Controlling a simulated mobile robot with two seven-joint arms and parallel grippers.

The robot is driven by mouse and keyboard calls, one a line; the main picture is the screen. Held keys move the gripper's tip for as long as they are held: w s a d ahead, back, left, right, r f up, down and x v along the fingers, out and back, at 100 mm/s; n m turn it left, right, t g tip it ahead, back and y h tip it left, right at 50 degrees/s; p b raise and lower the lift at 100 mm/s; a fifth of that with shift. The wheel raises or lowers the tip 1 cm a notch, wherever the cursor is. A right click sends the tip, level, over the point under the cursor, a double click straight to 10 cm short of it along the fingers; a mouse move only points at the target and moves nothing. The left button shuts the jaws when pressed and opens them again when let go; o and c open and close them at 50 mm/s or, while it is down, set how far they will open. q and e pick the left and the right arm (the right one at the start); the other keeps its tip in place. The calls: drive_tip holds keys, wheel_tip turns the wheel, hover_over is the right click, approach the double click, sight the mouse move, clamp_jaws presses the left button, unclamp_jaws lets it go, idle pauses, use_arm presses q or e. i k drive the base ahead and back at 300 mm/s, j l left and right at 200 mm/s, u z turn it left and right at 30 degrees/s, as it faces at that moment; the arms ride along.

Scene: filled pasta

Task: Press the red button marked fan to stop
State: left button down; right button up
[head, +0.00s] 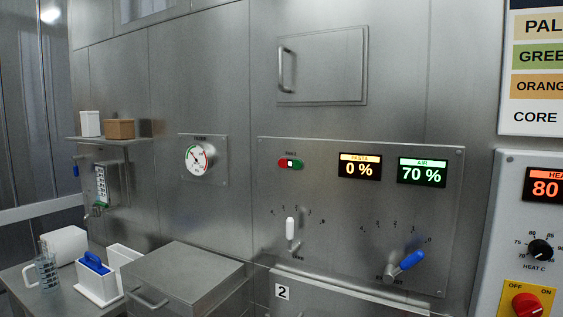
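A control panel (345,200) is on the steel wall right of centre. The label above the switch is too small to read surely. Nothing covers the red button. Neither of my grippers shows in the head view.
The panel also bears an orange "0 %" display (360,168), a green "70 %" display (422,173), a white lever (290,229) and a blue lever (409,262). A steel box (190,267) and a white caddy (97,285) stand at lower left. A red knob (526,305) is at lower right.

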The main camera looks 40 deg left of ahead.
sight(283, 163)
drive_tip(key=i+j, duration=0.15)
drive_tip(key=j, duration=0.15)
drive_tip(key=i+j+z, duration=0.1)
drive_tip(key=j, duration=0.2)
drive_tip(key=i+j, duration=0.15)
drive_tip(key=j, duration=0.15)
drive_tip(key=i+j, duration=0.1)
drive_tip(key=j, duration=0.2)
drive_tip(key=z, duration=0.05)
